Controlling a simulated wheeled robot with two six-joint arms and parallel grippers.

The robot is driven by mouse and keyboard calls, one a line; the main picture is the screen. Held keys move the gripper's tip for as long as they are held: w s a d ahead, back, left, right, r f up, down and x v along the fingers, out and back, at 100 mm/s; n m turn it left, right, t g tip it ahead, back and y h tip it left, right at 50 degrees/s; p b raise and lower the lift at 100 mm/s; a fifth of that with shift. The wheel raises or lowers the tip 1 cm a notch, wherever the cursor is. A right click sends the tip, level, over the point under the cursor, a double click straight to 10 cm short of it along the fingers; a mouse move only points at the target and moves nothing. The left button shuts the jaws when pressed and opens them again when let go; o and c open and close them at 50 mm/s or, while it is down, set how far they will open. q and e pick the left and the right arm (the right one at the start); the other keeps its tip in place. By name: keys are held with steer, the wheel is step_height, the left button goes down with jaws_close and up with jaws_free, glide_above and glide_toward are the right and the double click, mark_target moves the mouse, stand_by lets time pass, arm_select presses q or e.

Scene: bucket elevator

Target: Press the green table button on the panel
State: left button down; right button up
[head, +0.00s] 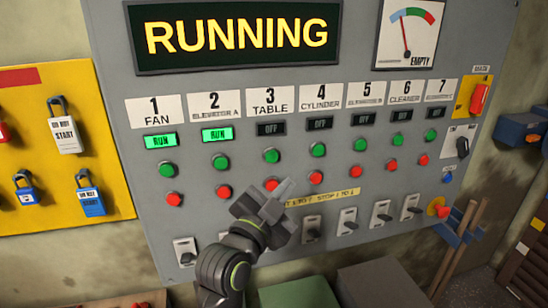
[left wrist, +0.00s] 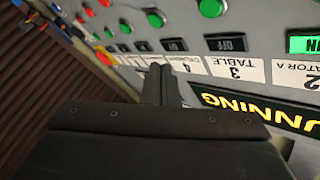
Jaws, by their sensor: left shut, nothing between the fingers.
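The green table button (head: 271,156) is on the grey panel (head: 230,75), under the "3 TABLE" label (head: 270,100) and its dark "OFF" lamp (head: 271,129). My left gripper (head: 286,188) is shut and empty, below and slightly right of the green button in the head view. In the left wrist view the panel appears upside down, with the green table button (left wrist: 211,7) at the top edge and the shut fingers (left wrist: 160,84) at centre. Contact with the panel cannot be told. My right gripper is not in view.
Neighbouring green buttons are for elevator A (head: 221,161) and cylinder (head: 318,149). Fan and elevator A lamps show "RUN". A row of switches (head: 311,229) lies below. The sign (head: 237,36) reads "RUNNING". A yellow lockout board (head: 62,150) stands left.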

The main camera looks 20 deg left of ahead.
mark_target(272, 157)
arm_select(q)
steer(key=shift+w+a, duration=0.1)
steer(key=shift+w+a+p, duration=0.15)
steer(key=shift+w+a, duration=0.65)
steer(key=shift+w, duration=0.4)
steer(key=shift+w+a+p, duration=0.2)
steer(key=shift+w+a, duration=0.6)
steer(key=shift+w, duration=0.35)
steer(key=shift+w+a+p, duration=0.15)
steer(key=shift+w+a, duration=0.65)
steer(key=shift+w, duration=0.4)
steer(key=shift+w+a, duration=0.25)
steer(key=shift+w, duration=0.1)
